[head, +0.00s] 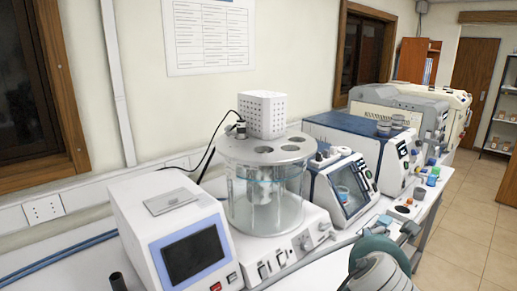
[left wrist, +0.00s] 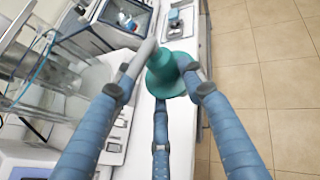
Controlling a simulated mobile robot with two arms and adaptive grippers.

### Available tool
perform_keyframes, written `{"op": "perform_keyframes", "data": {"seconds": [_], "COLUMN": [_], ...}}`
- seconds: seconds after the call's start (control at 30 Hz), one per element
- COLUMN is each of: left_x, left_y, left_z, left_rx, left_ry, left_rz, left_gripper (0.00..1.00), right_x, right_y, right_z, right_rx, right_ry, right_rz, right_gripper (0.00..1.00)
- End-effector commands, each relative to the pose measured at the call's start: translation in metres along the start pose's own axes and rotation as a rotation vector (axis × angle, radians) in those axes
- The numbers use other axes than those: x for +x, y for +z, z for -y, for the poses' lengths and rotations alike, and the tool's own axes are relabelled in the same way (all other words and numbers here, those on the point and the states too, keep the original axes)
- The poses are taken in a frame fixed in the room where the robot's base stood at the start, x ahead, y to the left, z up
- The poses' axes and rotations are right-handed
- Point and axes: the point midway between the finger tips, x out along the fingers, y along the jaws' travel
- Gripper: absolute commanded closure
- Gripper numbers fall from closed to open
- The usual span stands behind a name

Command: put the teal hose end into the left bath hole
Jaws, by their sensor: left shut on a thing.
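In the left wrist view the teal hose end (left wrist: 168,80) sits between the fingertips of my left gripper (left wrist: 167,66), which is shut on it. The hose end is a wide, round teal piece, held apart from the bath and over the bench's front edge. The bath (head: 265,195) is a clear glass cylinder with a grey lid, and several dark round openings show in the lid. The left bath hole (head: 263,150) is at the lid's front left and looks empty. The bath also shows at the left of the wrist view (left wrist: 50,85). My right gripper is not in view.
A perforated white box (head: 263,115) stands on the lid, with a black cable beside it. A white unit with a screen (head: 190,253) is left of the bath, and a blue-and-white instrument (head: 342,188) is right of it. Open floor (left wrist: 255,50) lies beyond the bench edge.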

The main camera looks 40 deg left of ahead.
Motion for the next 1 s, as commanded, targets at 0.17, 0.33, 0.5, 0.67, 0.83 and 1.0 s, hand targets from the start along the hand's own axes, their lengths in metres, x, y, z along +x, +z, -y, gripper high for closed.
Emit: {"op": "perform_keyframes", "data": {"seconds": [0.17, 0.33, 0.5, 0.67, 0.83, 1.0], "left_x": [0.029, 0.04, 0.035, 0.016, -0.012, -0.034], "left_y": [0.101, 0.187, 0.268, 0.337, 0.392, 0.42], "left_z": [-0.045, -0.098, -0.158, -0.22, -0.281, -0.321], "left_rx": [-0.094, -0.18, -0.263, -0.334, -0.394, -0.425], "left_ry": [0.166, 0.322, 0.473, 0.608, 0.721, 0.785], "left_rz": [0.012, 0.019, 0.026, 0.033, 0.039, 0.044], "left_gripper": [1.0, 1.0, 1.0, 1.0, 1.0, 1.0], "right_x": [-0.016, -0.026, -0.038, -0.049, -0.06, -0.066], "right_y": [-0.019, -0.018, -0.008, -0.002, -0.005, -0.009], "right_z": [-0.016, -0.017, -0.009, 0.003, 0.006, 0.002], "right_rx": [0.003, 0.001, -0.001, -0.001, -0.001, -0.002], "right_ry": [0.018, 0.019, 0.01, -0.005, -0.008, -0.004], "right_rz": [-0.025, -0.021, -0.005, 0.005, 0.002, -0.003], "right_gripper": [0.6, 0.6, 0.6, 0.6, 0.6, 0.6]}}
